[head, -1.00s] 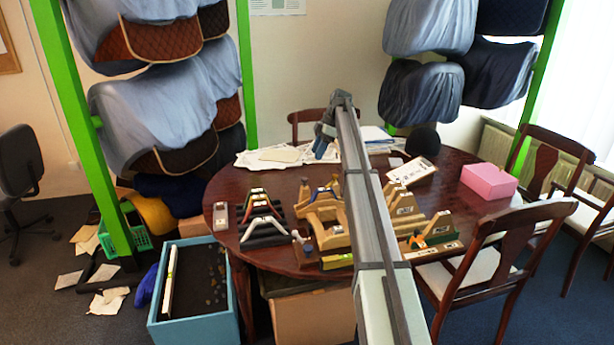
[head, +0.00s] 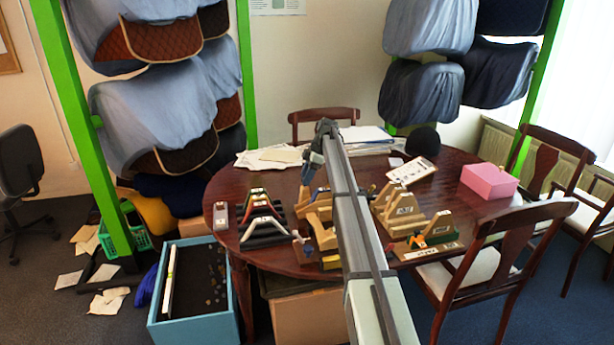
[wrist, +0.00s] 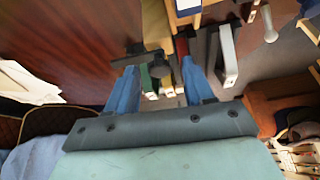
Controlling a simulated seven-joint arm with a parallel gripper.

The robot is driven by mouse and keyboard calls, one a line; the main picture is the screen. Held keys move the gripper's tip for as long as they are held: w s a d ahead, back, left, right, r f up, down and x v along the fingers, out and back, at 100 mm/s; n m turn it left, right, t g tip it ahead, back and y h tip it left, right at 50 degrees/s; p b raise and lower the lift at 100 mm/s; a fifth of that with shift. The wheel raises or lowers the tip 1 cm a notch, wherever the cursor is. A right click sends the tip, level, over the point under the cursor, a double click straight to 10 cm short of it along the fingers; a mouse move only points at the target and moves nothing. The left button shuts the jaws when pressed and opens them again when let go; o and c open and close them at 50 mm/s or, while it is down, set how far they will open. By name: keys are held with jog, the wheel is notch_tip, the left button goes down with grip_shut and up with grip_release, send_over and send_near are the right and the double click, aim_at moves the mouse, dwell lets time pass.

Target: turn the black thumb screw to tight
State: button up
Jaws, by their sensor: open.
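My gripper (wrist: 155,66) is open in the wrist view, with its two blue fingers apart. A dark, knob-like shape (wrist: 161,68) shows between the fingers, beside a dark bar (wrist: 130,59). I cannot tell whether this is the black thumb screw, or whether a finger touches it. In the head view my gripper (head: 309,172) is above the table at the back of the wooden fixtures, and its fingertips are hard to make out. A wooden fixture (head: 322,236) stands there, partly hidden by my arm. The thumb screw cannot be made out in the head view.
A rack of coloured arched bars (head: 262,222) stands left of the wooden fixture. More wooden stepped blocks (head: 400,212) and a pink box (head: 489,182) are to the right. Papers (head: 268,158) lie at the back of the table (head: 450,172). A blue bin (head: 197,290) stands on the floor.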

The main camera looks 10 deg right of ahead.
jog(key=shift+c, duration=0.3)
grip_shut()
